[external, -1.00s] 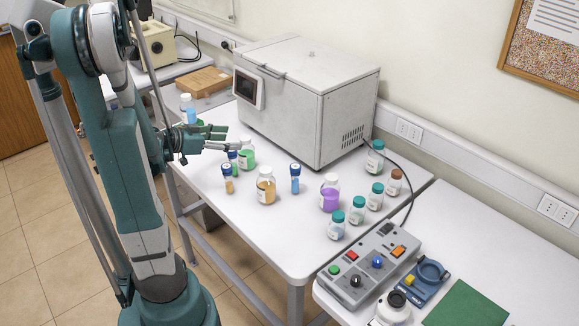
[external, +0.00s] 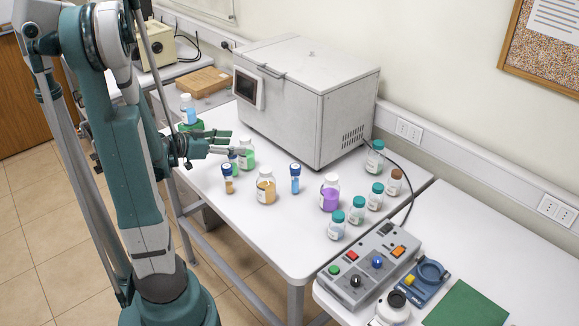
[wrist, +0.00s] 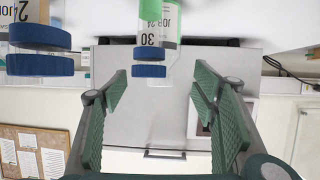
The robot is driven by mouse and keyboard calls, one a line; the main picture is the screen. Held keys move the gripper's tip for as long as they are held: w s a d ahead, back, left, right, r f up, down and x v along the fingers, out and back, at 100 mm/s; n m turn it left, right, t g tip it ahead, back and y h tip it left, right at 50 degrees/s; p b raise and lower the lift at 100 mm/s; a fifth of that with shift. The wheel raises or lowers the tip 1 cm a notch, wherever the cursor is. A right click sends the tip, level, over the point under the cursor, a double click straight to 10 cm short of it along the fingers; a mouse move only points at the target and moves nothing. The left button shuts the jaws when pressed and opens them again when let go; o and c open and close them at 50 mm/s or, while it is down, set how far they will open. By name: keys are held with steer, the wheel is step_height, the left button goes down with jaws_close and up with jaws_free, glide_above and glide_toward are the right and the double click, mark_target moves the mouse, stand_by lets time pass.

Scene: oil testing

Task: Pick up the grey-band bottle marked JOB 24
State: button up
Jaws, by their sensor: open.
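My gripper (external: 226,143) is open and empty, by the near-left edge of the white table, and partly hides a small green vial (external: 233,161). Another blue-capped vial (wrist: 40,38) at the left edge also has a label with 24 and JOB. I cannot tell which vial bears a grey band.
A green bottle (external: 247,158) stands close beside the gripper. An amber vial (external: 228,185), amber bottle (external: 266,190), blue vial (external: 295,184) and purple bottle (external: 330,200) stand to the right. A large grey oven (external: 310,95) stands behind them.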

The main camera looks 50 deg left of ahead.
mark_target(245, 143)
steer(key=shift+w+f, duration=0.2)
steer(key=shift+w, duration=0.3)
steer(key=shift+w, duration=0.1)
steer(key=shift+b+x, duration=0.7)
steer(key=shift+x, duration=1.8)
steer(key=c, duration=1.7)
steer(key=shift+r, duration=0.15)
jaws_close()
step_height(245, 143, up, 28)
steer(key=p, duration=0.6)
steer(key=shift+f, duration=0.2)
